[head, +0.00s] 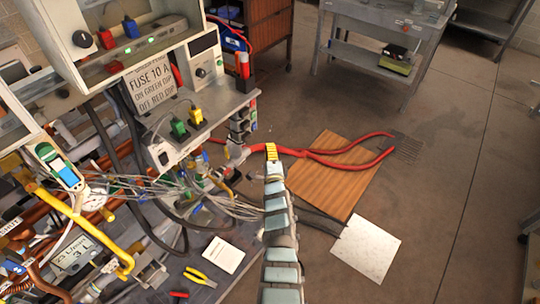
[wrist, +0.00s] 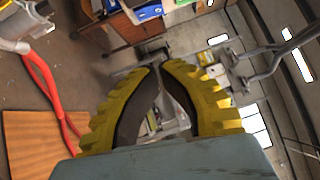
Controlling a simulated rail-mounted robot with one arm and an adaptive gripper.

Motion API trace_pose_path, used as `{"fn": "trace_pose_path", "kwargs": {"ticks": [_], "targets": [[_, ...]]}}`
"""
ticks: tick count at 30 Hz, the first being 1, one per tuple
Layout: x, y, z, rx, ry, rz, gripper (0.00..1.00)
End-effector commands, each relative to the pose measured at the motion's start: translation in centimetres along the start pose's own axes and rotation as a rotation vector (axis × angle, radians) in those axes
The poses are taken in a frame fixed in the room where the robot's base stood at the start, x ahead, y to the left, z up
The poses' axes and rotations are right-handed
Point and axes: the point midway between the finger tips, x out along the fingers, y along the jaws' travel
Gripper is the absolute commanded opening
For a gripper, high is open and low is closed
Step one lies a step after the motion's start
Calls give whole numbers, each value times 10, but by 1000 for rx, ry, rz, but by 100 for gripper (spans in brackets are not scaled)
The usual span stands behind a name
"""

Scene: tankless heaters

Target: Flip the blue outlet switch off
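A blue plug-like piece (head: 130,27) stands on the upper outlet panel (head: 175,22) at the upper left in the head view. Green lights (head: 151,40) glow on the ledge near it. A red piece (head: 105,38) stands to its left. Which small part is the blue outlet's switch is too small to tell. My gripper (head: 271,152) is to the lower right of the panel, well apart from it. In the wrist view its yellow fingers (wrist: 158,68) curve together until the tips almost meet, with nothing between them. The wrist view does not show the blue piece.
A fuse sign (head: 150,82) hangs below the upper panel. Green (head: 179,130) and yellow (head: 196,117) plugs sit on a lower unit. Loose grey wires (head: 150,188) and thick red cables (head: 345,160) run near my arm. The floor at right (head: 450,170) is clear.

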Motion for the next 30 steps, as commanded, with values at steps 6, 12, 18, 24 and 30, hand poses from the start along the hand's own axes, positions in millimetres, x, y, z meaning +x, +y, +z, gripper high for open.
{"fn": "trace_pose_path", "kwargs": {"ticks": [6,12,18,24,30], "targets": [[16,2,0,-1,-1,0,0],[29,1,1,0,-2,-3,0],[41,2,1,-2,-3,-3,0],[54,3,1,-1,-2,-1,0],[68,2,8,-2,-3,-6,0]]}}
